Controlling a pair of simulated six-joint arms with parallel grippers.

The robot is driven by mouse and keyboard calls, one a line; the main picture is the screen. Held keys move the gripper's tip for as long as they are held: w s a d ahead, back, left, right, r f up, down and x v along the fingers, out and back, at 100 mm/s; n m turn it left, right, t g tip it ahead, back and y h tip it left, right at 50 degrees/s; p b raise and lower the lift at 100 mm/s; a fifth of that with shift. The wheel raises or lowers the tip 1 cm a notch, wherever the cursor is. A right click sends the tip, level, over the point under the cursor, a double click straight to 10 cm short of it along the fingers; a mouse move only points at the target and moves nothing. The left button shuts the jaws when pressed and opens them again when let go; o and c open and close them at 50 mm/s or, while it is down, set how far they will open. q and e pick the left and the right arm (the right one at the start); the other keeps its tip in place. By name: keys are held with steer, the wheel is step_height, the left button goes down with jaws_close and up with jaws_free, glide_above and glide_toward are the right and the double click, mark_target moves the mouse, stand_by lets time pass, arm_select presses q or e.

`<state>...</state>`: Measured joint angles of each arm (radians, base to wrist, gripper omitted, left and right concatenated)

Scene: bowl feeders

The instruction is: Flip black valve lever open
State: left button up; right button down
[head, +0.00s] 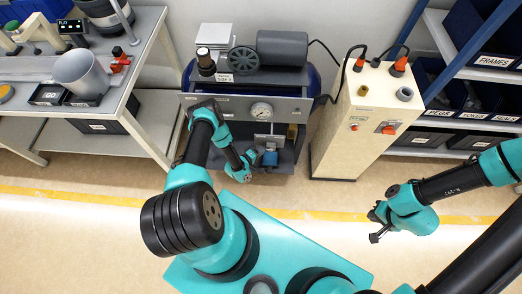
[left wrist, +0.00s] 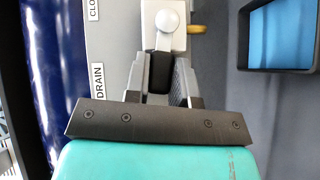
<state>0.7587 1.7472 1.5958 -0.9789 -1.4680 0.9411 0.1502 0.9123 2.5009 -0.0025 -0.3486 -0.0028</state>
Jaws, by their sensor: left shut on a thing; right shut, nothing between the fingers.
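In the left wrist view the black valve lever (left wrist: 159,68) sits between the grey fingers of my left gripper (left wrist: 161,78), which is shut on it. The lever hangs below a pale valve body with a round silver knob (left wrist: 167,20). A "DRAIN" label (left wrist: 99,84) is beside it, with a partly cut-off label above. In the head view my left arm reaches down to the compressor's front panel (head: 225,102); the lever is not clearly visible there. My right gripper (head: 376,226) is shut and empty, over the floor at the right.
A round gauge (head: 262,110) is on the panel. A dark bin with a blue inside (left wrist: 284,32) lies right of the lever. A cream cabinet (head: 345,150) stands right of the compressor, a workbench (head: 135,75) left. The floor between is clear.

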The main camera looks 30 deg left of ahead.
arm_select(q)
jaws_close()
steer(key=shift+f+n+t+h, duration=0.45)
steer(key=shift+n+t, duration=0.25)
steer(key=shift+t, duration=0.1)
steer(key=o, duration=0.7)
jaws_free()
steer(key=shift+c, duration=0.2)
steer(key=v, duration=1.7)
steer(key=shift+s, duration=0.3)
steer(key=shift+r, duration=0.15)
